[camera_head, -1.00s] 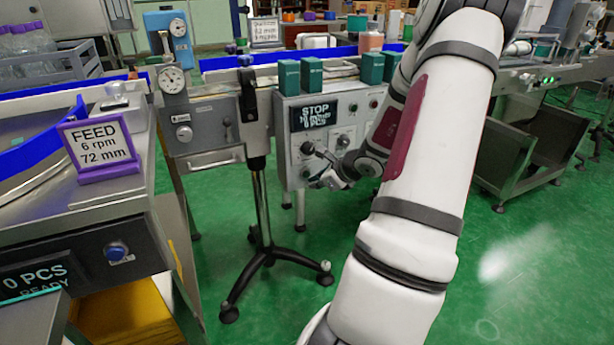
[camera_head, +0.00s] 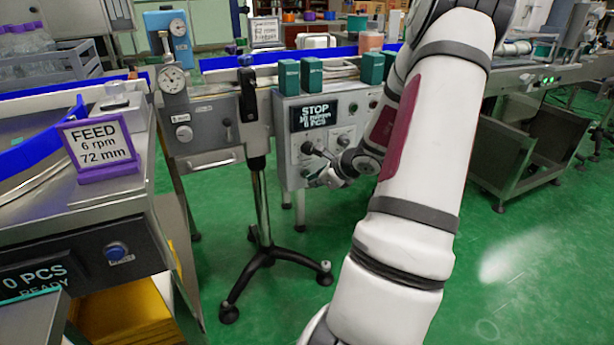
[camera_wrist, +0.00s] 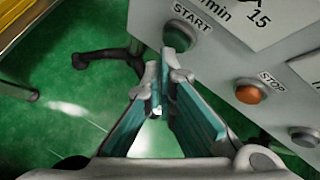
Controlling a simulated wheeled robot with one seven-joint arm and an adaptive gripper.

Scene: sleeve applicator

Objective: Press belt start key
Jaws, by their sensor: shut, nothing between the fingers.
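The control panel (camera_head: 290,140) shows a display reading STOP. In the wrist view, the green key under the label START (camera_wrist: 180,36) sits on the panel face. The orange key labelled STOP (camera_wrist: 250,92) is lower and to the right. My gripper (camera_wrist: 167,76) is shut and empty; its fingertips appear just below the START key in the picture. I cannot tell whether they touch it. In the head view my gripper (camera_head: 322,178) is in front of the lower part of the panel, partly hidden by my wrist.
A grey box with a lever (camera_head: 205,128) and a wheeled stand (camera_head: 265,250) are left of the panel. Green blocks (camera_head: 311,72) stand above it. A purple-framed FEED sign (camera_head: 97,148) is on the left machine.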

